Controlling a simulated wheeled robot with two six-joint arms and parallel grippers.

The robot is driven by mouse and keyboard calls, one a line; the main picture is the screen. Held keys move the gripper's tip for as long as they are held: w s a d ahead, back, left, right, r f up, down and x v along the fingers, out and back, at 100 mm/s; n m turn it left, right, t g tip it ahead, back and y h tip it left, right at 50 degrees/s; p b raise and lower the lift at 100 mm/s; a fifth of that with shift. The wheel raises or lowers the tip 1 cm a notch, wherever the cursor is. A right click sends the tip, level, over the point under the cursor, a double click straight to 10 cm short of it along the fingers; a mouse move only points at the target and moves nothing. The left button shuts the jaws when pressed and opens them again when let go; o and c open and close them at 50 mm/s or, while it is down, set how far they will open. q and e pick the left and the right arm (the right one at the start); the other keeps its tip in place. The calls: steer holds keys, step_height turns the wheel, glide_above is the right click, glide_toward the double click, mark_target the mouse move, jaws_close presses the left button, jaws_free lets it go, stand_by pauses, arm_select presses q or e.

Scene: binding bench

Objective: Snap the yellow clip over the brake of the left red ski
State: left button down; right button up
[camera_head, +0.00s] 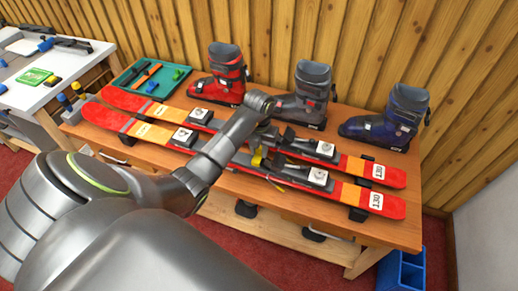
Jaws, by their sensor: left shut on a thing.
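Two red skis with orange and yellow bands lie side by side along the wooden bench: a near ski (340,191) and a far ski (386,174). Each carries white-and-dark binding parts. My left gripper (259,151) reaches down over the middle of the skis, shut on the small yellow clip (257,159). The clip is near the dark heel-side binding parts (291,172) of the near ski. My arm hides part of both skis. I cannot tell whether the clip touches a brake. My right gripper is out of view.
Red (218,84), grey (307,98) and blue (392,118) boots stand along the back of the bench (228,184). A green tray (131,74) with small tools lies at its far left. A white table (40,92) is at left, a blue crate (404,272) at lower right.

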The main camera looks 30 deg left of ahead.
arm_select(q)
steer(key=shift+f+b, duration=0.95)
steer(key=shift+f, duration=0.3)
steer(key=c, duration=1.1)
jaws_free()
steer(key=shift+o, duration=0.4)
steer(key=o, duration=0.4)
steer(key=shift+r, duration=0.2)
